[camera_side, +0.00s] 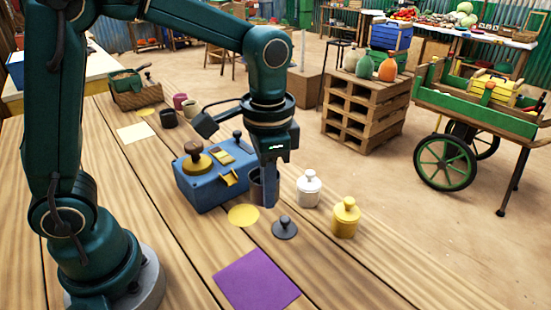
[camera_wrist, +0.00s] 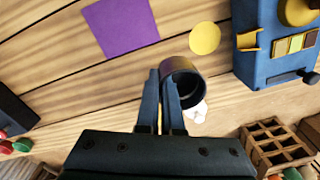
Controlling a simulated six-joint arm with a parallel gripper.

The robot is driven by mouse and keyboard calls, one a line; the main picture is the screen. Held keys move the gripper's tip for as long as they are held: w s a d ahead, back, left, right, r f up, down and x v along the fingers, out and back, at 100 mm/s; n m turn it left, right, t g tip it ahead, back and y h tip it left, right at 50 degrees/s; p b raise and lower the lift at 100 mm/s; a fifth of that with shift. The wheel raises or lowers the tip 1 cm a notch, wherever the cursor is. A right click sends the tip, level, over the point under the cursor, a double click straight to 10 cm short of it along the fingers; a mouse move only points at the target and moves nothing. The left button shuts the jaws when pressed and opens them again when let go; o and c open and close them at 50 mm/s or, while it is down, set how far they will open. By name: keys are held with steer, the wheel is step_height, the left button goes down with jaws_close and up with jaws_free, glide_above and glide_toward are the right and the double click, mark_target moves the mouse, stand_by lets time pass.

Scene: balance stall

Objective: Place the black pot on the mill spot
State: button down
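The black pot (camera_side: 256,187) is an open dark cup, partly hidden behind my gripper in the side view. In the wrist view the pot (camera_wrist: 190,66) shows its open mouth. My gripper (camera_side: 269,200) points down, its fingers (camera_wrist: 162,75) close together with the pot's wall between them. I cannot tell whether the pot's base touches the table. The blue mill (camera_side: 210,178) stands left of the pot, with a brown knob on top. A round yellow spot (camera_side: 243,215) lies bare on the table in front of the mill; the wrist view shows it too (camera_wrist: 205,38).
A dark knobbed lid (camera_side: 285,229), a white lidded pot (camera_side: 309,190) and a yellow lidded pot (camera_side: 345,218) stand close to the right. A purple square (camera_side: 256,280) lies bare nearer the front. Dark cups (camera_side: 168,119) and a wooden box (camera_side: 137,95) stand farther back.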

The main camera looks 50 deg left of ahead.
steer(key=shift+w+a+r, duration=0.1)
steer(key=shift+a+r, duration=0.1)
steer(key=shift+a, duration=0.1)
glide_toward(246, 222)
steer(key=shift+a+f, duration=0.1)
steer(key=shift+f, duration=2.95)
steer(key=shift+f, duration=0.15)
steer(key=c, duration=1.1)
jaws_free()
